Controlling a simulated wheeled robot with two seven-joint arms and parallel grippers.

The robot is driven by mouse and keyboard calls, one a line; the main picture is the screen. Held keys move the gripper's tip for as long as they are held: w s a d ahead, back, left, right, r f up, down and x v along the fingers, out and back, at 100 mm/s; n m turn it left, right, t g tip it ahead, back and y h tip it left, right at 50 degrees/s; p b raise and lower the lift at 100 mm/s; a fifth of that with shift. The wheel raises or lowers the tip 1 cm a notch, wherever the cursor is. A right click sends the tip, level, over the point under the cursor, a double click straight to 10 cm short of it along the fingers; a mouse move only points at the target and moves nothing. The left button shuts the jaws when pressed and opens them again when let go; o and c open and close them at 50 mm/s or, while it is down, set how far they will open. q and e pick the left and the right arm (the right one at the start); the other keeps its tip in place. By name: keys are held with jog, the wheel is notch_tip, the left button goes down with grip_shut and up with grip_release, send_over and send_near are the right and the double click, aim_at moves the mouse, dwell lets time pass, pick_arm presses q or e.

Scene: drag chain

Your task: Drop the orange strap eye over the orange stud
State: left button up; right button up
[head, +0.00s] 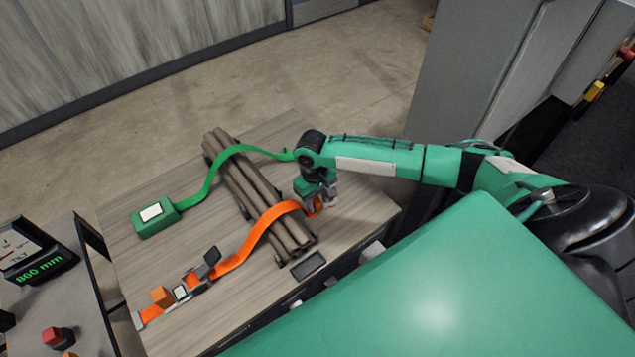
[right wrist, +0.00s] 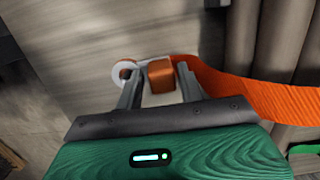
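The orange strap (head: 255,237) runs over the bundle of rods towards my right gripper (head: 320,203). In the right wrist view its band (right wrist: 260,96) comes in from the right to an orange block (right wrist: 161,75). The block sits between the fingers of my right gripper (right wrist: 158,80), with narrow gaps beside it, so the gripper looks open around it. A pale ring, the strap eye (right wrist: 115,73), lies left of the block, joined by a pale strip. Something orange-brown, apparently the stud (right wrist: 124,73), shows inside the ring; how deep it sits is unclear. My left gripper is out of view.
The bundle of dark rods (head: 245,185) lies across the wooden table (head: 200,285). A green strap (head: 212,172) crosses it from a green box (head: 154,216). A ratchet buckle (head: 195,281) sits near the front left. A dark flat rectangle (head: 308,265) lies near the right edge.

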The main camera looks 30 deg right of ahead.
jog(key=shift+o, duration=1.1)
notch_tip(320, 180, up, 14)
jog(key=w+b, duration=0.1)
jog(key=b, duration=0.1)
jog(key=shift+w, duration=0.35)
jog(key=shift+a+f, duration=0.1)
jog(key=shift+f, duration=0.05)
